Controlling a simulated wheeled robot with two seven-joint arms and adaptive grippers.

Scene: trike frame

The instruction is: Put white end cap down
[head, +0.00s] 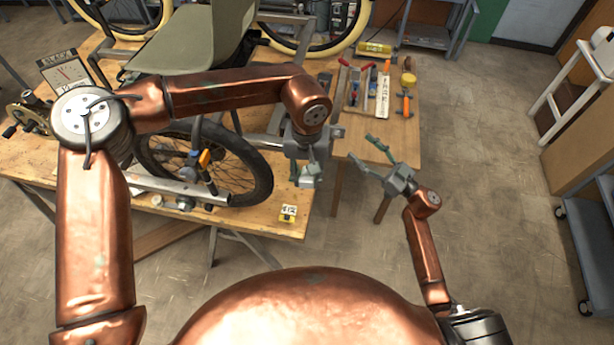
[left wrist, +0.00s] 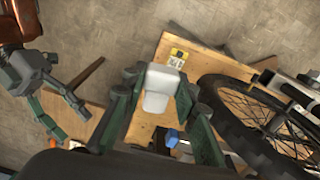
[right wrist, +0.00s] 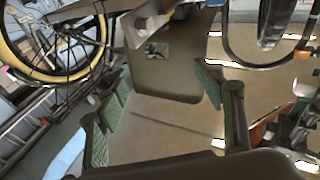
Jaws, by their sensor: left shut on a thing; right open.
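The white end cap (left wrist: 160,88) sits between the fingers of my left gripper (left wrist: 160,98), which is shut on it. In the head view my left gripper (head: 308,175) holds the cap above the front right corner of the wooden workbench (head: 262,222), beside the trike wheel (head: 240,160). The cap is small and partly hidden by the fingers there. Its height above the bench is hard to tell. My right gripper (head: 376,155) is open and empty, to the right of the bench corner. In the right wrist view nothing lies between its fingers (right wrist: 160,88).
A small yellow item (head: 288,213) lies near the bench's front edge; it also shows in the left wrist view (left wrist: 178,57). Tools (head: 384,95) lie on the bench part at the back right.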

